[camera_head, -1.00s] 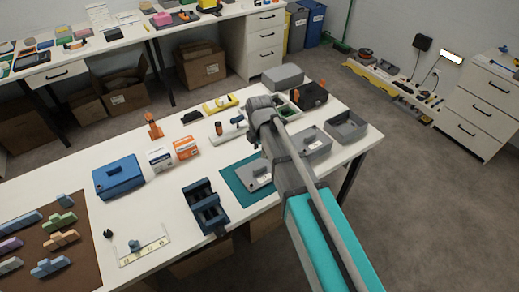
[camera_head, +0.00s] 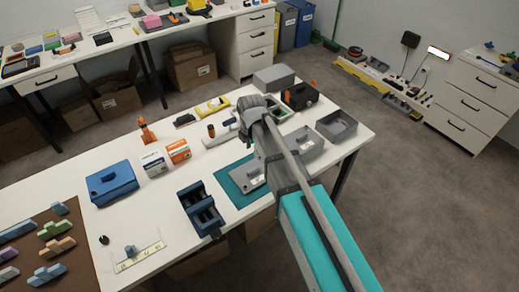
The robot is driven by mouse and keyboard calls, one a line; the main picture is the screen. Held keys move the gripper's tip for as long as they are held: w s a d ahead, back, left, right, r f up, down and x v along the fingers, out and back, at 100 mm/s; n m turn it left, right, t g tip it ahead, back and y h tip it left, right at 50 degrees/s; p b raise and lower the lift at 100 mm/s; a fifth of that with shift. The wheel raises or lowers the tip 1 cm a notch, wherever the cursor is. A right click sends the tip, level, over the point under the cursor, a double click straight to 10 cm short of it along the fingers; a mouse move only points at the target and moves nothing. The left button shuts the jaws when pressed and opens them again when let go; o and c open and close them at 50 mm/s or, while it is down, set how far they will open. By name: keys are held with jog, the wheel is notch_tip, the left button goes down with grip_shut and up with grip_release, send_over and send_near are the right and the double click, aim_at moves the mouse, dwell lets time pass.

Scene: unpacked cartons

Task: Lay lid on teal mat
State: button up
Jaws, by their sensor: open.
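The grey lid (camera_head: 246,178), with a small raised handle and a pale label, lies on the teal mat (camera_head: 230,188) near the front edge of the white table. The mat shows at the lid's left and front; my arm covers part of their right side. My gripper (camera_head: 246,128) is beyond the lid, above the back part of the table. It is open, and I see nothing held in it. Its fingertips are small and partly hidden by my wrist.
A dark blue rack (camera_head: 202,208) is close left of the mat. A blue box (camera_head: 111,184) and small cartons (camera_head: 178,152) stand further left.

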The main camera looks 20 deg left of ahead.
jog(key=s+d+m, duration=0.3)
jog(key=d+m, duration=1.1)
jog(key=d, duration=0.4)
jog(key=s+d+m, duration=0.3)
jog(key=d+m, duration=1)
jog(key=d, duration=0.5)
jog(key=shift+d+m, duration=0.4)
